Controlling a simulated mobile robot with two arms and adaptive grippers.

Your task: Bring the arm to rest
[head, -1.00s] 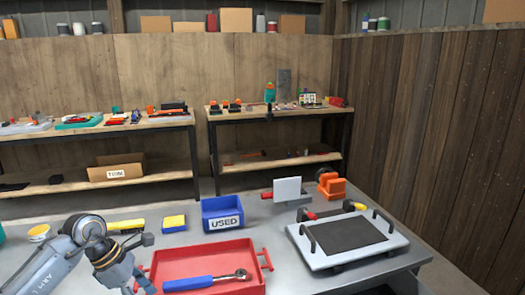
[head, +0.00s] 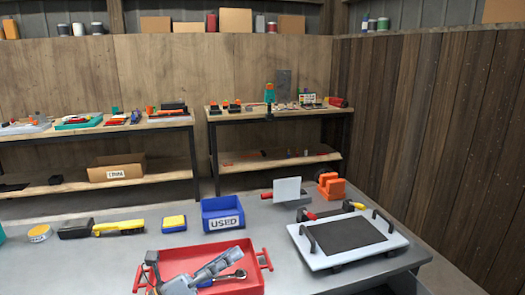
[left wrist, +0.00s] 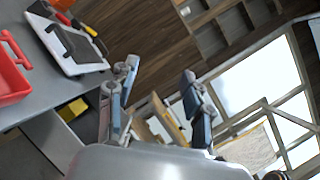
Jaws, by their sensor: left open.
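My left gripper (head: 193,258) is in the head view at the bottom, in front of the red tray (head: 262,262) and covering part of it. Its two fingers are spread and nothing is between them. In the left wrist view the open fingers (left wrist: 160,80) point towards the dark plank wall and the bright windows, with no object between them. My right gripper is not in view.
A ratchet (head: 238,275) lies in the red tray, partly hidden. A blue USED bin (head: 222,222), a yellow-topped box (head: 174,222), an orange vise (head: 331,186) and a white board with handles (head: 305,262) stand on the grey bench. Bench between bin and board is clear.

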